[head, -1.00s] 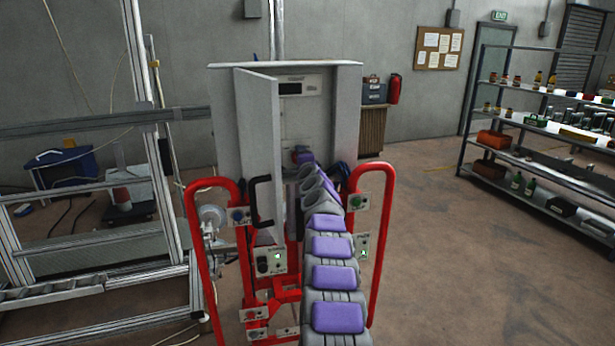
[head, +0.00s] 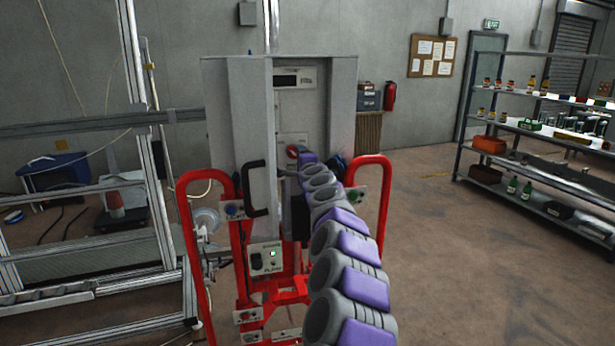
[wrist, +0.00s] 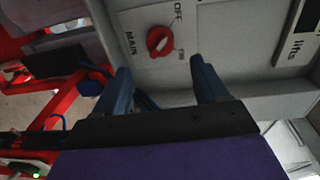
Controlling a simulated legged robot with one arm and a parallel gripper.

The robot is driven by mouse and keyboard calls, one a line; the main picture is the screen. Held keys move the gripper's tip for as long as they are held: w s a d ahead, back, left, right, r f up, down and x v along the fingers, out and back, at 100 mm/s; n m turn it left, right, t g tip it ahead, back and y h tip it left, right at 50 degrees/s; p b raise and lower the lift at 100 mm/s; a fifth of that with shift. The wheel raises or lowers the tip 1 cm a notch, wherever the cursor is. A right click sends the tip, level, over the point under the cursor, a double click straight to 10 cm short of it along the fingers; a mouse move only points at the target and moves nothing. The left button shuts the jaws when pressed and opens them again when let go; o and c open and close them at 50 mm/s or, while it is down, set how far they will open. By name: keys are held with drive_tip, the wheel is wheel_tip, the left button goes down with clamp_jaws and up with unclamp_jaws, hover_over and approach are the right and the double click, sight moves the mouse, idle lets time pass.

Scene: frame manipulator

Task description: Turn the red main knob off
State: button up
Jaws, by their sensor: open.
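The red main knob (wrist: 160,41) is on a light panel in the wrist view, beside the printed words MAIN, OFF and ON. Its exact pointer position is hard to tell. In the head view the red knob (head: 292,152) shows small inside the grey cabinet (head: 343,95), just left of my arm's end. My gripper (wrist: 160,64) is open and empty. Its two dark blue fingers are apart, pointing at the panel, with the knob in the gap's line just beyond the tips. The fingers do not appear to touch the knob. In the head view my arm hides the fingers.
The cabinet door (head: 252,110) with its black handle (head: 254,188) stands open left of my arm. Red tubular rails (head: 374,163) and small control boxes (head: 266,260) surround the cabinet's front. A metal frame stands at left. Floor (head: 450,270) is clear at right.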

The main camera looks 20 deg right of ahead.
drive_tip(key=s+a+b, duration=0.1)
drive_tip(key=s, duration=0.7)
drive_tip(key=shift+s+b, duration=0.3)
drive_tip(key=shift+b, duration=0.05)
drive_tip(key=shift+a+r, duration=0.1)
idle(0.6)
